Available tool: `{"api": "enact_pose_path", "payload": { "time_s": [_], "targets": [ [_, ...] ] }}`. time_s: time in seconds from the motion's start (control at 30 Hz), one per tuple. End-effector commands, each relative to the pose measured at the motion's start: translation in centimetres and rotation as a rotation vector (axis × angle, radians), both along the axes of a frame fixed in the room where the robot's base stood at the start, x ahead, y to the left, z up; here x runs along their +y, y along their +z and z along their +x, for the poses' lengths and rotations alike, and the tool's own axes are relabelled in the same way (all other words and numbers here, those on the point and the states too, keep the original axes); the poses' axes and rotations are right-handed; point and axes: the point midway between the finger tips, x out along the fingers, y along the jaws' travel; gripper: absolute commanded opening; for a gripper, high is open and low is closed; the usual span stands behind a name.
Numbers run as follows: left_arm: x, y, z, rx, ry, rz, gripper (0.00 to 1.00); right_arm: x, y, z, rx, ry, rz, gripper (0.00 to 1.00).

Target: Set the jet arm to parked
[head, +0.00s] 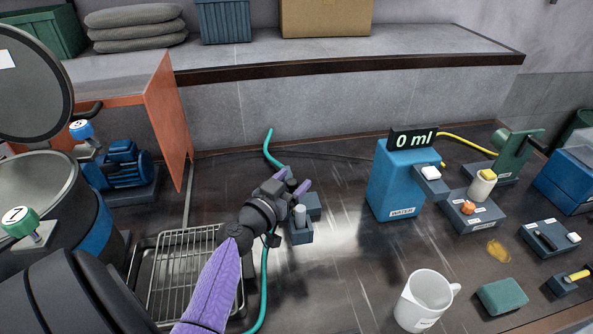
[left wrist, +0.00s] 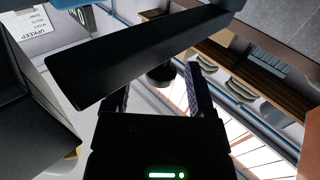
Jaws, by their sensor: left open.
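My left gripper (head: 298,182) is open, low over the middle of the table in the head view. It is at a small blue-grey block (head: 300,236) with a short grey upright cylinder (head: 300,214). A teal hose (head: 264,280) runs past this block, partly behind my gripper. I cannot tell for sure which part is the jet arm, or whether the fingers touch anything. In the left wrist view a long dark bar (left wrist: 140,55) crosses in front of the open fingers (left wrist: 158,98). A dark round end (left wrist: 160,77) shows between them. My right gripper is not in view.
A wire rack in a tray (head: 180,270) lies left of my gripper. A blue water box (head: 395,182) reading 0 ml stands to the right. A white mug (head: 422,300), a green sponge (head: 502,296) and several control boxes are farther right. An orange panel (head: 168,110) stands upright behind left.

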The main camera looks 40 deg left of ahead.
Motion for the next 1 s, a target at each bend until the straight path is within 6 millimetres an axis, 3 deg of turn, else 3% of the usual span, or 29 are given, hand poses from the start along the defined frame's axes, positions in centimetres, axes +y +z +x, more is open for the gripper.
{"api": "enact_pose_path", "payload": {
  "time_s": [0.2, 0.47, 0.57, 0.8, 0.83, 1.0],
  "targets": [
    [0.2, 0.0, 2.0, -0.001, 0.0, 0.0, 0.72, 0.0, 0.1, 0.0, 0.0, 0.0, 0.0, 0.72],
    [0.3, -0.1, 2.2, 0.0, 0.0, 0.001, 0.72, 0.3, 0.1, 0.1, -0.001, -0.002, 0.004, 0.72],
    [0.3, -0.1, 2.2, 0.0, 0.0, 0.0, 0.55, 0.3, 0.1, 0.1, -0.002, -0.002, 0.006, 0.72],
    [0.3, -0.1, 2.2, 0.0, 0.0, 0.0, 0.04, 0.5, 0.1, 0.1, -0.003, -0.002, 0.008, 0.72],
    [0.3, -0.1, 2.2, 0.0, 0.0, 0.0, 0.0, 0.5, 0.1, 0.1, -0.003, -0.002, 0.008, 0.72],
    [0.3, -0.1, 2.2, 0.0, 0.0, 0.0, 0.0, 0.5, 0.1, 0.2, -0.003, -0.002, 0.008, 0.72]
  ]
}}
